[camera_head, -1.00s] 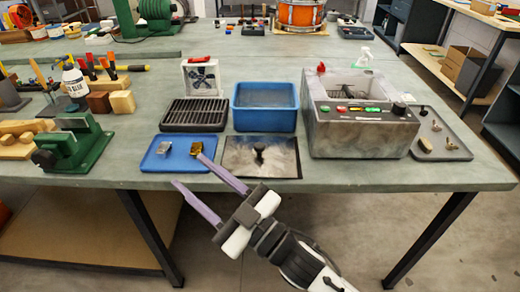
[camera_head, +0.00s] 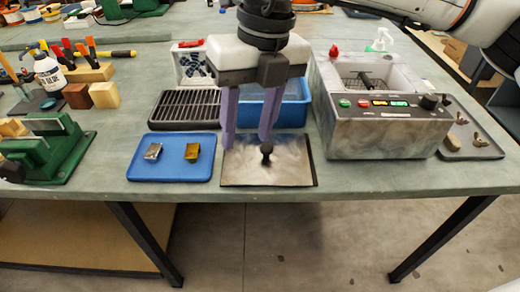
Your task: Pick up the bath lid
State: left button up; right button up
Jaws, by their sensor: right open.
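The bath lid (camera_head: 285,174) is a flat, smoky grey metal plate with a dark upright knob (camera_head: 267,149). It lies flat at the front of the bench, right of the blue tray. My right gripper (camera_head: 246,139) comes down from above with its two purple fingers open and pointing down. Nothing shows between the fingers. My left gripper is not in view.
The blue tray (camera_head: 135,172) holds a silver piece and a gold piece. Behind stand a black rack (camera_head: 186,108) and a blue tub (camera_head: 293,114), partly hidden by my gripper. The grey bath unit (camera_head: 385,138) with an open basin stands right of the lid.

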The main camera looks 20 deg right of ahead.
jog(key=w+d+r+t+h, duration=0.1)
jog(key=w+d+r+h, duration=0.1)
jog(key=d, duration=0.2)
jog(key=m, duration=0.1)
send_over(267, 146)
jog(key=s, duration=0.2)
notch_tip(267, 146, down, 4)
jog(key=f, duration=0.2)
jog(key=w+f, duration=0.1)
jog(key=f, duration=0.2)
jog(key=shift+w+f, duration=0.35)
grip_shut()
